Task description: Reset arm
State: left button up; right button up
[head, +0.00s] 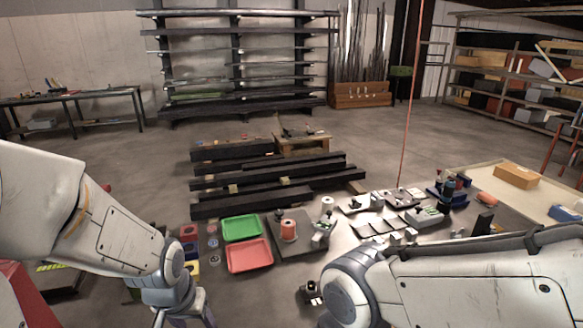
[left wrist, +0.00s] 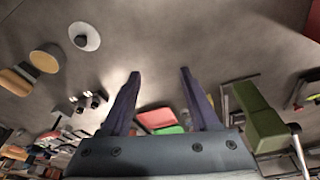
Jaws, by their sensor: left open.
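My left arm comes in from the left in the head view, and its wrist hangs at the bottom edge with the gripper mostly cut off. In the left wrist view my left gripper (left wrist: 160,75) has its two dark fingers wide apart with nothing between their tips. My right arm crosses the lower right of the head view with its wrist bent down. The right gripper's fingers do not show clearly. A green tray (head: 241,228) and a red tray (head: 249,256) lie on the surface between my arms.
Several small parts and pale trays (head: 378,224) lie farther right. Stacked dark beams (head: 270,180) lie behind. A cardboard box (head: 515,176) sits on the right-hand table. Open floor lies beyond.

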pick_arm(q)
jog(key=s+d+r+m+g+h+b, duration=0.1)
jog(key=s+d+m+b, duration=0.3)
jog(key=s+d, duration=0.9)
jog(key=r+m+g, duration=0.1)
jog(key=m, duration=0.2)
jog(key=shift+s+d+g, duration=0.3)
jog(key=shift+s+d, duration=0.1)
